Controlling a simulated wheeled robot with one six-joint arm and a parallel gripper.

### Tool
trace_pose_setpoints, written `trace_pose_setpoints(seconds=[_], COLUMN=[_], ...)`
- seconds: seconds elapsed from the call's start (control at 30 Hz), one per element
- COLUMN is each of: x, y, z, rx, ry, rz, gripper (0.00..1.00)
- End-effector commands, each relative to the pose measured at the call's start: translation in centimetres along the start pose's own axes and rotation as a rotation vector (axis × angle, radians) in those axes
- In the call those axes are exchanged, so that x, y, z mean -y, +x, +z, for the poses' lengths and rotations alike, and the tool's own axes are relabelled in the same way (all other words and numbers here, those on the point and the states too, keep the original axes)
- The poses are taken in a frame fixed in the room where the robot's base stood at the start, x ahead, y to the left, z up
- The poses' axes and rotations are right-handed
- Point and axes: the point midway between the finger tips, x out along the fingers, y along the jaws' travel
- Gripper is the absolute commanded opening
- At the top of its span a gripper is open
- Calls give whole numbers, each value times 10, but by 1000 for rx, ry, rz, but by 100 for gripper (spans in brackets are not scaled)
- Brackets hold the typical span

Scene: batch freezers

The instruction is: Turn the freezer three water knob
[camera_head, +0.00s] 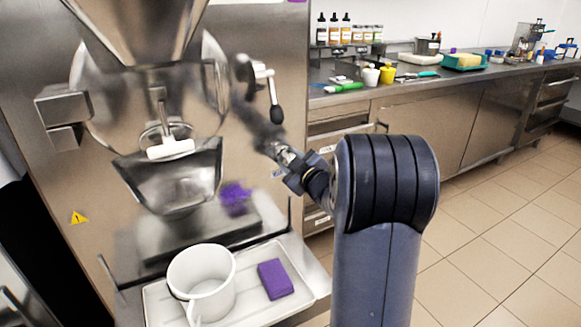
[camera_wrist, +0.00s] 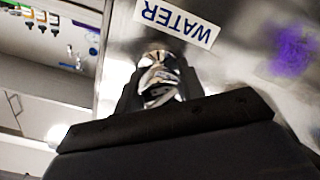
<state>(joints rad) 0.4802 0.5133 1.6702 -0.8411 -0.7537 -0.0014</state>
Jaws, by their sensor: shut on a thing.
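The metal water knob (camera_wrist: 160,80) sits on the freezer's side panel in the wrist view, beside a white label reading WATER (camera_wrist: 177,22), which appears upside down. My gripper (camera_wrist: 160,92) is shut on the knob, with one dark finger on each side of it.
A lever with a black grip (camera_head: 275,113) hangs close beside my gripper. A white jug (camera_head: 203,278) and purple block (camera_head: 275,279) stand on the freezer's tray (camera_head: 262,314). A cluttered counter (camera_head: 395,90) runs behind; the tiled floor at right is clear.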

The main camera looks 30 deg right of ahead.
Motion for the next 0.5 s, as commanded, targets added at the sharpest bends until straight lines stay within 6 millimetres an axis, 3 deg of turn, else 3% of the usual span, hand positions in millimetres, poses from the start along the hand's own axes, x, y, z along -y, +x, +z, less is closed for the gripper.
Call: trace_pose_setpoints(seconds=[0.5], x=[0], y=[0], z=[0], rx=[3], ry=[-61], rz=[0], gripper=[15])
